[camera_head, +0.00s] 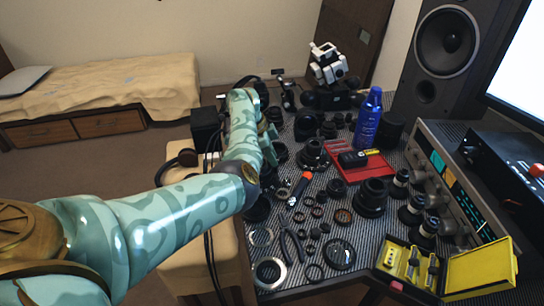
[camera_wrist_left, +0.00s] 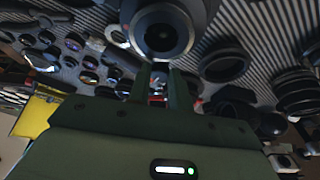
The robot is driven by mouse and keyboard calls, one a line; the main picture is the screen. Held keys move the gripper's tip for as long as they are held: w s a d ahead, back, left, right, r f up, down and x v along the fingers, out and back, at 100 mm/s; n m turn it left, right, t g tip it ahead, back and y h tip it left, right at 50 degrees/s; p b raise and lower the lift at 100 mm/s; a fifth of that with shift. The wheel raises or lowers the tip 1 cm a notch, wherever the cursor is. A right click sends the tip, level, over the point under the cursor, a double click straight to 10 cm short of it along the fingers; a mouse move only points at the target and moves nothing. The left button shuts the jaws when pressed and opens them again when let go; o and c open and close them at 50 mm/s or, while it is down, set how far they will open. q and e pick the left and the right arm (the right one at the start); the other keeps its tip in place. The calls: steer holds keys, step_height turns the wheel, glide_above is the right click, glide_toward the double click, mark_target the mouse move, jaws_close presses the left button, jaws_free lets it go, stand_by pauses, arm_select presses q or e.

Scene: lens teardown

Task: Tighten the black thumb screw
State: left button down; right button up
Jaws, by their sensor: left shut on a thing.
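My left gripper is partly hidden behind its own arm in the head view (camera_head: 268,140), over the far left part of the table. In the left wrist view its two green fingers (camera_wrist_left: 161,78) point at the lower edge of a large dark round lens part (camera_wrist_left: 160,32). The fingers are a small distance apart and shut on a small part at their tips. I cannot make out that part's shape, and I cannot pick out the black thumb screw in either view. My right gripper is not in view.
The striped table mat holds many loose rings and lens barrels. A red tray (camera_head: 372,174), a blue bottle (camera_head: 368,122), an orange-handled tool (camera_head: 300,188) and an open yellow case (camera_head: 478,270) stand around. A black speaker (camera_head: 446,50) rises at the back right.

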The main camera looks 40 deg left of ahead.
arm_select(q)
steer(key=shift+w+a+m+g+h+b, duration=0.15)
steer(key=shift+m+g+b, duration=0.3)
steer(key=shift+m, duration=0.6)
steer(key=shift+w+d+m+g+h+b, duration=0.2)
steer(key=shift+m+b, duration=0.35)
steer(key=shift+m, duration=0.5)
steer(key=shift+s+a, duration=0.15)
steer(key=shift+a, duration=0.05)
steer(key=c, duration=1.3)
jaws_free()
steer(key=shift+o, duration=0.2)
steer(key=p+v, duration=0.4)
steer(key=v, duration=1.2)
steer(key=shift+a+r, duration=0.15)
